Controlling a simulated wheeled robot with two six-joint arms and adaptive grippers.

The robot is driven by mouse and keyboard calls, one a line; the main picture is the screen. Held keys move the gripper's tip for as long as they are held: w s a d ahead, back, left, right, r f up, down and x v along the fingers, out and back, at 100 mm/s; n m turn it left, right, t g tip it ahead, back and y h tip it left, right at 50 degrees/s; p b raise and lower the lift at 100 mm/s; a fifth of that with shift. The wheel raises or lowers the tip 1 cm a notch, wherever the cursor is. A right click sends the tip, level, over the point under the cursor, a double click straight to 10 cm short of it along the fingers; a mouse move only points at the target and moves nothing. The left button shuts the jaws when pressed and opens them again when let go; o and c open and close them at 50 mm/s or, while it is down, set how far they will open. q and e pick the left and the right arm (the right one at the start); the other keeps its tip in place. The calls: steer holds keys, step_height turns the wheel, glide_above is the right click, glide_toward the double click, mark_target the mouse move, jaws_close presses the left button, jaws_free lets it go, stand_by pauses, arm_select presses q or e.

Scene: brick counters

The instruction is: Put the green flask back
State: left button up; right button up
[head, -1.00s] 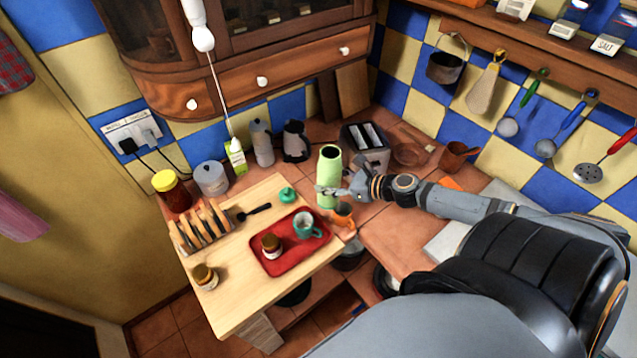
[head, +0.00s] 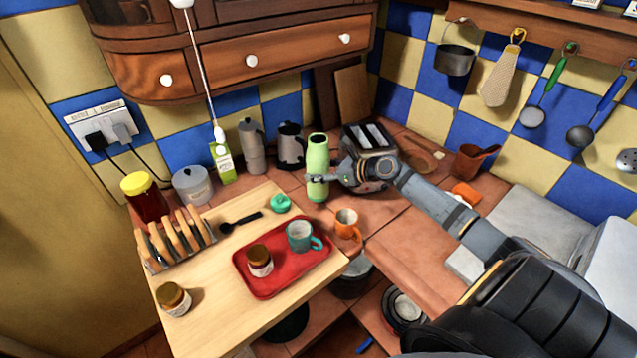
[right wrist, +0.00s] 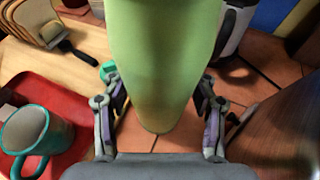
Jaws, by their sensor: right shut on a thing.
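The green flask (head: 318,160) is pale green, uncapped and upright at the back of the counter, near the wooden board's right edge. My right gripper (head: 322,179) is shut on its lower body, reaching in from the right. In the right wrist view the flask (right wrist: 165,60) fills the middle between the two fingers (right wrist: 160,115). I cannot tell whether its base touches the surface. A small green lid (head: 280,204) lies on the board left of the flask, apart from it. My left gripper is not in view.
An orange mug (head: 346,224) stands close in front of the flask. A toaster (head: 369,140) is behind the gripper, and a moka pot (head: 251,147) and kettle (head: 290,147) stand behind left. A red tray (head: 285,279) holds a teal mug (head: 301,236) and a jar (head: 259,261).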

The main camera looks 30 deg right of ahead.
steer(key=shift+w+f, duration=0.15)
step_height(320, 180, down, 3)
steer(key=shift+f, duration=0.1)
steer(key=o, duration=1.6)
steer(key=shift+f, duration=0.1)
